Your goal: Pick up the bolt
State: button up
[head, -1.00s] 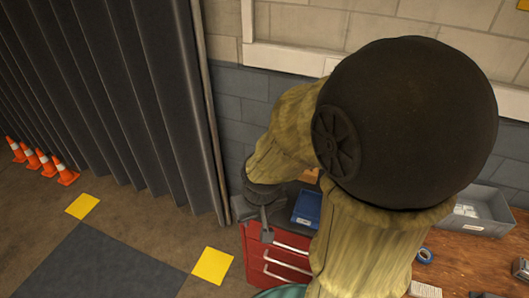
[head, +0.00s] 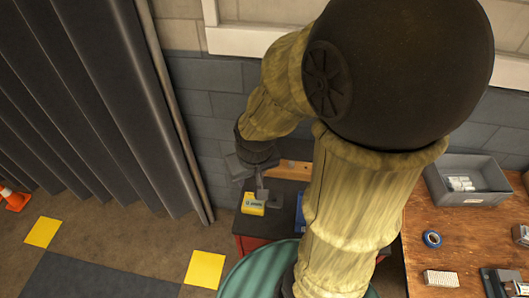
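I cannot make out a bolt in the head view. My gripper (head: 262,193) hangs at the end of my arm over the dark top of the red cabinet (head: 284,189), close to a small yellow box (head: 253,204). The gripper is small and partly merges with the dark surface, so I cannot tell whether its fingers are open or shut, or whether they touch anything. A blue bin (head: 300,214) on the cabinet is mostly hidden behind my arm.
A teal drum (head: 256,270) stands in front of the cabinet. An orange bar (head: 293,167) lies at the cabinet's back. At right, a wooden bench (head: 445,215) carries a grey bin (head: 463,162) with white cylinders and a blue tape roll (head: 432,239). Open floor lies left.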

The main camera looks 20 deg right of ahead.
jog(key=shift+w, duration=0.15)
jog(key=shift+o, duration=0.2)
jog(key=shift+o, duration=0.8)
jog(key=w+d+f+n+g+p, duration=0.1)
jog(key=w+d+n+p, duration=0.1)
jog(key=w+d, duration=0.4)
jog(key=w+d+f+n+g+p, duration=0.1)
jog(key=w+d+p, duration=0.3)
jog(key=w, duration=0.8)
jog(key=shift+w+d+f+n+g, duration=0.15)
jog(key=shift+w+d+n+g, duration=0.25)
jog(key=shift+d, duration=0.45)
jog(key=shift+s, duration=0.15)
